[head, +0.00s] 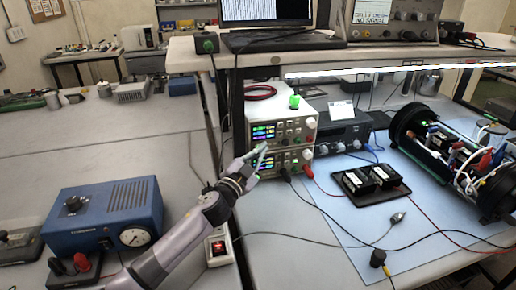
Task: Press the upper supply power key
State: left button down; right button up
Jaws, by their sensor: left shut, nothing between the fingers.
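Two bench power supplies with lit coloured displays are stacked under the shelf, left of the blue mat. The upper supply (285,128) shows its display, knobs and terminals. The lower supply (292,162) is directly beneath it. My left gripper (262,149) is shut and empty, with its fingertips in front of the left part of the stack, near where the two supplies meet. I cannot tell whether the tips touch a front panel. The upper supply's power key is too small to make out, or hidden behind the fingers. My right gripper is not in view.
A dark instrument (343,130) stands right of the stack. Cables run from the supplies across the blue mat (345,225), which bears a black tray (369,195) and an open cylinder assembly (450,150). A blue box with a gauge (105,215) sits left of my arm.

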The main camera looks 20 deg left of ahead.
pick_arm(q)
jog(key=shift+w+a, duration=0.15)
jog(key=shift+w, duration=0.05)
jog(key=shift+s, duration=0.1)
dwell(0.4)
jog(key=shift+s+d, duration=0.45)
jog(key=shift+s, duration=0.15)
jog(key=s+d, duration=0.1)
jog(key=s, duration=0.1)
jog(key=s+d+p, duration=0.1)
jog(key=s, duration=0.1)
jog(key=shift+d, duration=0.4)
dwell(0.6)
